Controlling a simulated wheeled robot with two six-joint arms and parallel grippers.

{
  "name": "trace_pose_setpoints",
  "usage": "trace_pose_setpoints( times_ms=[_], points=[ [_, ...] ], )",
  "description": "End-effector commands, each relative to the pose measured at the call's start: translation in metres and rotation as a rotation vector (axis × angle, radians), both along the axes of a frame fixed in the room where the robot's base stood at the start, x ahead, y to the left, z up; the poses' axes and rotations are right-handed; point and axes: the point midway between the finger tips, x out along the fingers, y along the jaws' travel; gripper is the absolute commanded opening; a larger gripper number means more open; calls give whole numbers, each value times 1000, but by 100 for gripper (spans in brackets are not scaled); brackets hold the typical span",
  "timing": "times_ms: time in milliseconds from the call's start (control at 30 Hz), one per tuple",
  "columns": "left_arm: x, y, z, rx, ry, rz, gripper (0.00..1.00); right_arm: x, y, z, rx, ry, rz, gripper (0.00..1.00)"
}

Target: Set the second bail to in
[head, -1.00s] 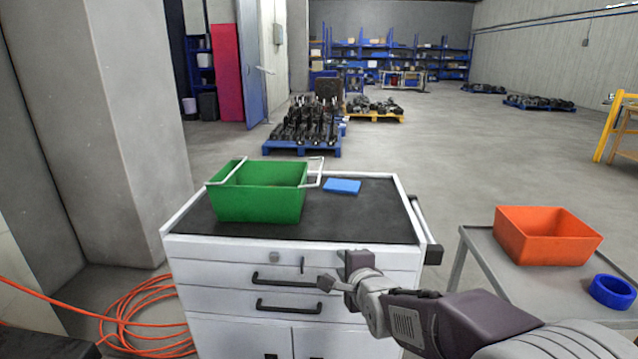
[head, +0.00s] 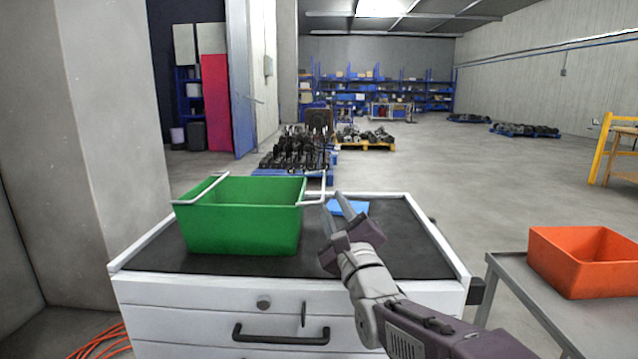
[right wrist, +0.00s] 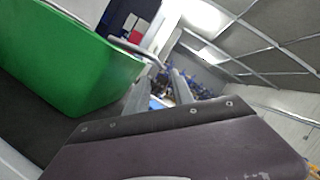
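The green bin (head: 245,225) stands on the cabinet's dark top, with two white wire bails. The right bail (head: 312,203) sticks out past the right rim. My right gripper (head: 331,207) is open and empty, its fingertips close to the right bail's outer end; I cannot tell if they touch. In the right wrist view the fingers (right wrist: 160,85) are apart, with the green bin (right wrist: 75,60) to their left and a pale bar of a bail (right wrist: 132,48) near its rim. My left gripper is out of view.
A blue flat block (head: 347,207) lies on the cabinet top (head: 410,245), behind my right gripper. An orange bin (head: 583,262) stands on a grey table at the right. The cabinet top right of my gripper is clear.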

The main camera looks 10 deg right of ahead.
Motion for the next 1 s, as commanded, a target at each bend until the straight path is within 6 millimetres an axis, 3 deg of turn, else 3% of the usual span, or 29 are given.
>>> trace_pose_setpoints(
  times_ms=[133, 500, 867, 900, 1000],
  points=[
    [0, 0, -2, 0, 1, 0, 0, 10, 0, 2, -1, 1, 0, 29],
    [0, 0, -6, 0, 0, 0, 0, 77, 0, 21, -2, 3, -1, 29],
    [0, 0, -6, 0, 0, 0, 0, 87, 0, 24, -1, 3, 0, 29],
    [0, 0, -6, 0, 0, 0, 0, 87, 0, 24, -1, 2, -1, 26],
    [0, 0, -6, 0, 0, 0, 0, 87, 0, 24, -1, 3, 0, 0]
  ],
)
